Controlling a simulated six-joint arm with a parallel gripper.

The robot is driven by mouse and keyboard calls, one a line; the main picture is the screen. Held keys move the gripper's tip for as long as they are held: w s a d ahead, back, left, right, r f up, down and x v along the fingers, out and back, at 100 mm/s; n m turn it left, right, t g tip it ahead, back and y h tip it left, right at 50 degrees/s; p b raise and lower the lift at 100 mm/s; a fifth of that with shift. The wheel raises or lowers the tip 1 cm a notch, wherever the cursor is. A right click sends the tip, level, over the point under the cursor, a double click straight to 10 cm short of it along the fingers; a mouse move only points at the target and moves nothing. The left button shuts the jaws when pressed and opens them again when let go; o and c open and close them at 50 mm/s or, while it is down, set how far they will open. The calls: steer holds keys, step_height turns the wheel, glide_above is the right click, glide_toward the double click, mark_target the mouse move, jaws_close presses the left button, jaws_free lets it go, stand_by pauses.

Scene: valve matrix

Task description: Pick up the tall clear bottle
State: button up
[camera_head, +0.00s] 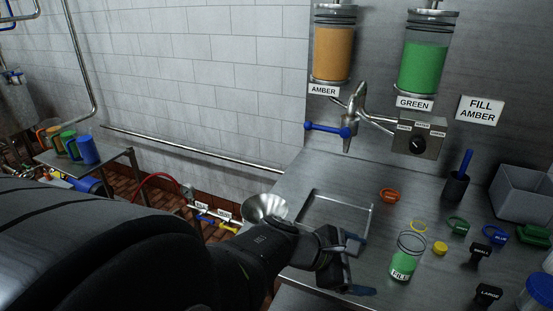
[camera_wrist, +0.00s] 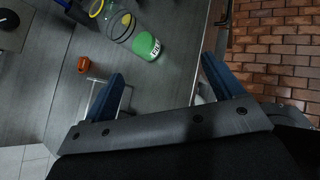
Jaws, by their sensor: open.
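The clear bottle (camera_head: 408,247) stands on the steel counter, with a green lower part and a small white label. It also shows in the wrist view (camera_wrist: 120,27), where its green part (camera_wrist: 147,46) lies ahead of the jaws. My gripper (camera_head: 362,268) is to the left of the bottle in the head view, low over the counter, with its blue fingers apart. In the wrist view my gripper (camera_wrist: 163,70) is open with nothing between the fingers. The bottle is apart from both fingers.
A wire-framed sink or tray (camera_head: 335,212) lies behind my gripper. An orange ring (camera_head: 389,195), yellow cap (camera_head: 440,248), green ring (camera_head: 458,225) and black SMALL and LARGE tags stand around the bottle. A blue-handled tap (camera_head: 346,128) hangs above. A grey bin (camera_head: 522,190) is at right.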

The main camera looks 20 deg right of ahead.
mark_target(400, 247)
steer(key=w+d+f+n, duration=0.1)
steer(key=d, duration=0.3)
steer(key=w+d+f+n+h, duration=0.1)
steer(key=d+f+n, duration=0.1)
steer(key=d, duration=0.3)
steer(key=w+d+f+n+t+h, duration=0.1)
steer(key=d+n, duration=0.1)
steer(key=d, duration=0.3)
steer(key=shift+w+f, duration=0.2)
steer(key=shift+f, duration=0.1)
steer(key=shift+a+f+x, duration=0.1)
steer(key=shift+f+x, duration=0.05)
steer(key=shift+x, duration=0.7)
steer(key=shift+a+f+x, duration=0.1)
steer(key=shift+f+x, duration=0.05)
steer(key=shift+x, duration=0.75)
steer(key=shift+f+x, duration=0.2)
steer(key=shift+x, duration=0.65)
steer(key=shift+s, duration=0.1)
steer(key=c, duration=1.2)
steer(key=shift+r, duration=0.1)
